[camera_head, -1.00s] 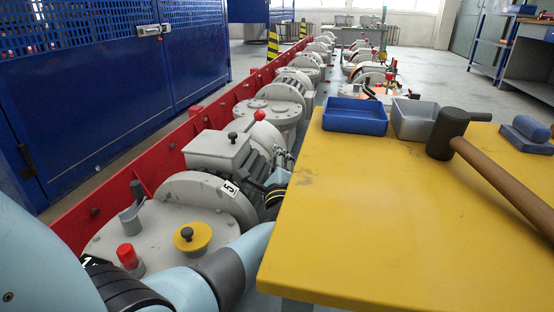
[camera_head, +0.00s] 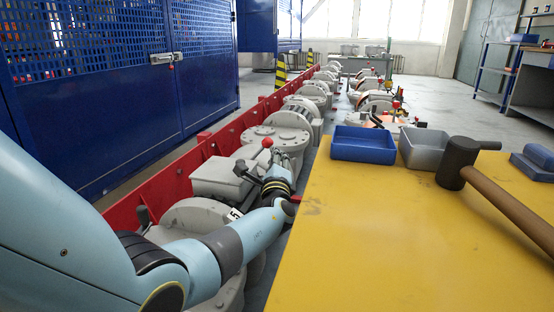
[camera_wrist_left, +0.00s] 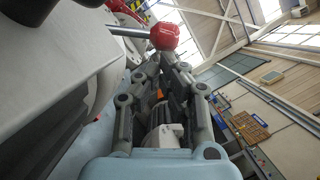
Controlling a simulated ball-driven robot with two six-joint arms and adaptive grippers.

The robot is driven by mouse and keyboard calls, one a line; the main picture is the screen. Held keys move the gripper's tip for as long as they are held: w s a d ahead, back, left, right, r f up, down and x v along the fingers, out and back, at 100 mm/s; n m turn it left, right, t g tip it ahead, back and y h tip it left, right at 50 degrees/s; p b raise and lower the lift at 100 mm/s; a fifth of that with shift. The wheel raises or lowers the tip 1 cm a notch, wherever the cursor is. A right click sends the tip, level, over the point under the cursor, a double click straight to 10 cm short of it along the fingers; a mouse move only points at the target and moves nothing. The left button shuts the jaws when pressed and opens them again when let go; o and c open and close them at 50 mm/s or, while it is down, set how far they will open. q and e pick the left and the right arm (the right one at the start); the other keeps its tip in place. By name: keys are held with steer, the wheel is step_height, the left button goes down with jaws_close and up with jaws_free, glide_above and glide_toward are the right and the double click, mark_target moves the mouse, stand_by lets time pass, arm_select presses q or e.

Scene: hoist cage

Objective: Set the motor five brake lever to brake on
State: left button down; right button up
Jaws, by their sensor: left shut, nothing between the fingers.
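The motor five housing (camera_head: 222,180) is grey and carries a white label with a 5 (camera_head: 235,214). A lever with a red ball knob (camera_head: 267,143) stands at its far side. In the left wrist view the red knob (camera_wrist_left: 164,31) sits on a metal rod (camera_wrist_left: 126,31) coming in from the left. My left gripper (camera_head: 256,164) is just below the knob in the head view. In the wrist view its fingertips (camera_wrist_left: 166,62) are shut and empty, close under the knob; I cannot tell whether they touch it. My arm hides part of the motor. My right gripper is out of view.
A yellow table (camera_head: 400,240) fills the right, with a blue bin (camera_head: 362,146), a grey bin (camera_head: 420,158) and a hammer (camera_head: 490,190). A red rail (camera_head: 165,184) runs along the motor row. A blue cage (camera_head: 120,90) stands at the left.

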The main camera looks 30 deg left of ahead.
mark_target(263, 141)
arm_select(q)
steer(key=a+r+n, duration=0.1)
steer(key=r+n, duration=0.1)
steer(key=s+a+r+n+g+p, duration=0.1)
steer(key=a+r+n, duration=0.1)
steer(key=shift+a+n, duration=0.25)
steer(key=shift+n, duration=0.15)
steer(key=shift+a+r, duration=0.15)
steer(key=shift+a, duration=0.15)
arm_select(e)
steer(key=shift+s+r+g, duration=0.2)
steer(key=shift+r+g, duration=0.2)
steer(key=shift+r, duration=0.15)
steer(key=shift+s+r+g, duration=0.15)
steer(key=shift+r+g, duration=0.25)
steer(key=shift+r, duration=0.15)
